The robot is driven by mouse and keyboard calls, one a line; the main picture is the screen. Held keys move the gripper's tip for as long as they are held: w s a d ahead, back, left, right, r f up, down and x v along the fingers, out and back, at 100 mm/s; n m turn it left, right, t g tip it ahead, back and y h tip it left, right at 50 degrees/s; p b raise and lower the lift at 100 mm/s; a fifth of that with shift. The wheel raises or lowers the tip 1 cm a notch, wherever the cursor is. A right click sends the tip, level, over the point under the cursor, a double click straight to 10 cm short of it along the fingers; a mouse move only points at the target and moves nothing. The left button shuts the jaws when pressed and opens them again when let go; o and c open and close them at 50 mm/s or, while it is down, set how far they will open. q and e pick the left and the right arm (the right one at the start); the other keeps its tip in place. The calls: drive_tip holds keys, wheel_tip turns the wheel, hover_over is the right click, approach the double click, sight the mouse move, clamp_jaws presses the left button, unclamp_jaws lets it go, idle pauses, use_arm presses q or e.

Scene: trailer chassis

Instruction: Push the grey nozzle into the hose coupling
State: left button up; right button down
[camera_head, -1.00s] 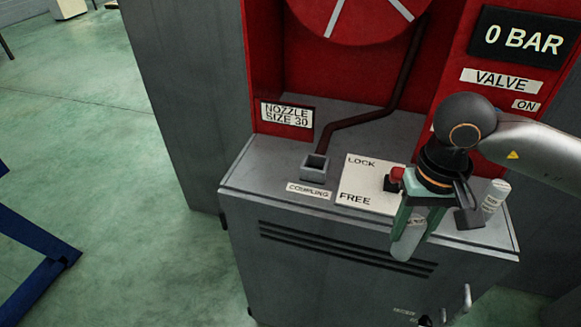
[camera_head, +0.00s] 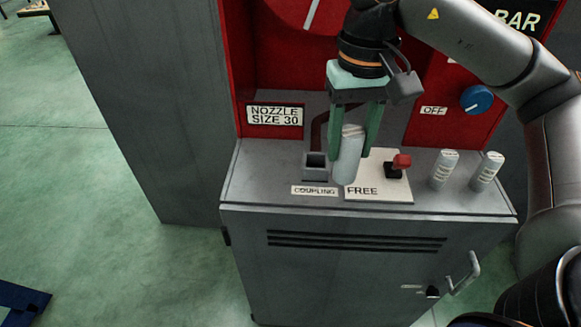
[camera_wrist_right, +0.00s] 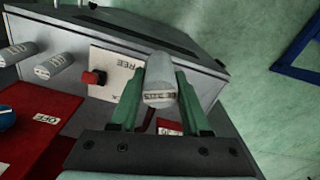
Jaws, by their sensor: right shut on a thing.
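My right gripper (camera_head: 352,135) is shut on the grey nozzle (camera_head: 348,160), which hangs roughly upright between its green fingers. In the right wrist view the gripper (camera_wrist_right: 160,95) has the same nozzle (camera_wrist_right: 158,70) between its fingertips, with its labelled end facing the camera. The coupling (camera_head: 313,174) is a grey square socket on the cabinet top. It stands just left of the nozzle in the head view, apart from it, with its dark opening upward. The nozzle's lower end overlaps the lever plate in the picture; its exact height cannot be told. My left gripper is not in view.
A red lever (camera_head: 401,161) on the white plate (camera_head: 385,190) stands right of the nozzle. Two more grey nozzles (camera_head: 444,169) (camera_head: 487,171) stand farther right. A blue valve knob (camera_head: 476,100) sits by an OFF label. A sign (camera_head: 275,116) reads NOZZLE SIZE 30.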

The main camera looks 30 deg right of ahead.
drive_tip(key=shift+w+a+r, duration=0.1)
drive_tip(key=shift+w+r, duration=0.05)
drive_tip(key=shift+w, duration=0.05)
drive_tip(key=w+d+f+p, duration=0.1)
drive_tip(key=w+f, duration=0.3)
drive_tip(key=w+d+f+p, duration=0.1)
drive_tip(key=w+f, duration=0.3)
drive_tip(key=w, duration=0.1)
drive_tip(key=w+d+f+p, duration=0.1)
drive_tip(key=w+f, duration=0.3)
drive_tip(key=shift+w+d, duration=0.15)
drive_tip(key=shift+d, duration=0.25)
drive_tip(key=shift+f, duration=0.4)
drive_tip(key=shift+f, duration=0.2)
drive_tip(key=shift+c, duration=1.8)
unclamp_jaws()
